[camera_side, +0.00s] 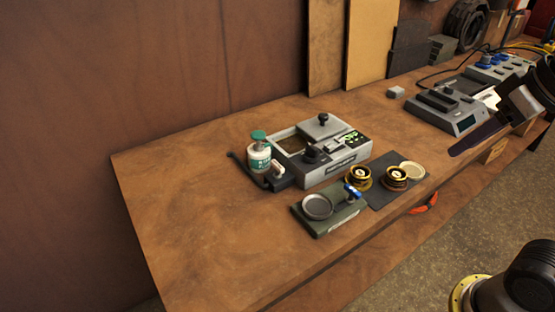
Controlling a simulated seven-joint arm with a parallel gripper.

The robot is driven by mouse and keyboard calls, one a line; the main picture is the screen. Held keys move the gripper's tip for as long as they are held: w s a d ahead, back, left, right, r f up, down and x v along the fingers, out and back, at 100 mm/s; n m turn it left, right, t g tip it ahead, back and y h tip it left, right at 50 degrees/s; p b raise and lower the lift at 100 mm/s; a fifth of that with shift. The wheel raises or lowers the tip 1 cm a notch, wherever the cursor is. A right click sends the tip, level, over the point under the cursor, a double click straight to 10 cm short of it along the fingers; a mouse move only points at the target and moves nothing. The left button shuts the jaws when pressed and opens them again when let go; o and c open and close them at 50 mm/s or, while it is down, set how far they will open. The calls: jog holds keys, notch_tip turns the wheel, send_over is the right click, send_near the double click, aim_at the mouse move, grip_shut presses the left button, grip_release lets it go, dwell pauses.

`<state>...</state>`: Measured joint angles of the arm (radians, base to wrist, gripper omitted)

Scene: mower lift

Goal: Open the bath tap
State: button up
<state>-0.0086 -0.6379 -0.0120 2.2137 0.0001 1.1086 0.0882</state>
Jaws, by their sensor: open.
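The grey bath (335,172) stands on the wooden bench, with a lid (323,127) with a black knob over part of its open basin and a green-lit display on its right. A small fitting with a pale handle (274,174) sits at the bath's left end; it looks like the tap, but its position is too small to tell. A blue-handled fitting (352,191) stands on a separate green base. My gripper (478,135) is at the right edge, partly out of frame, open, well apart from the bath and touching nothing that I can see.
A white bottle with a green cap (259,152) stands close to the pale-handled fitting. The green base carries a round dish (317,207). Grey devices (447,108) stand at right. The bench's left part is clear.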

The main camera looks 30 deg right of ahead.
jog(key=w+a+r+g, duration=0.1)
jog(key=w+r, duration=0.6)
jog(key=w, duration=0.2)
jog(key=n+g, duration=0.1)
jog(key=g, duration=0.3)
send_over(277, 164)
notch_tip(277, 164, down, 15)
notch_tip(277, 164, down, 14)
jog(key=shift+r, duration=0.1)
grip_shut()
